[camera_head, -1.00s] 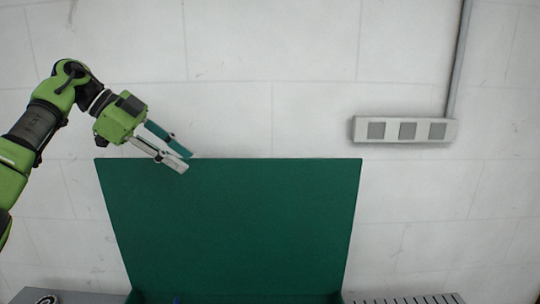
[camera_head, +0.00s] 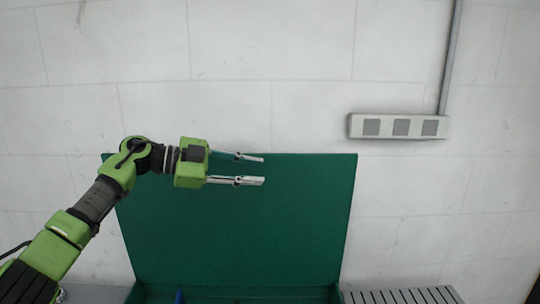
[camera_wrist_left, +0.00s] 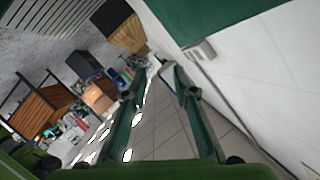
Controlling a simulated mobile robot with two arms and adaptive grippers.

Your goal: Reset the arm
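My left arm comes in from the left in the head view. Its left gripper (camera_head: 264,170) points to the right, in front of the upper part of a green panel (camera_head: 240,225). The two fingers are apart with nothing between them. In the left wrist view the left gripper (camera_wrist_left: 164,82) also shows its fingers spread and empty, with tiled floor seen between them. My right gripper is in neither view.
A white socket box (camera_head: 400,127) hangs on the pale wall at the right, with a grey conduit (camera_head: 451,60) above it. A wooden rack (camera_wrist_left: 38,108) and cluttered items stand away in the left wrist view.

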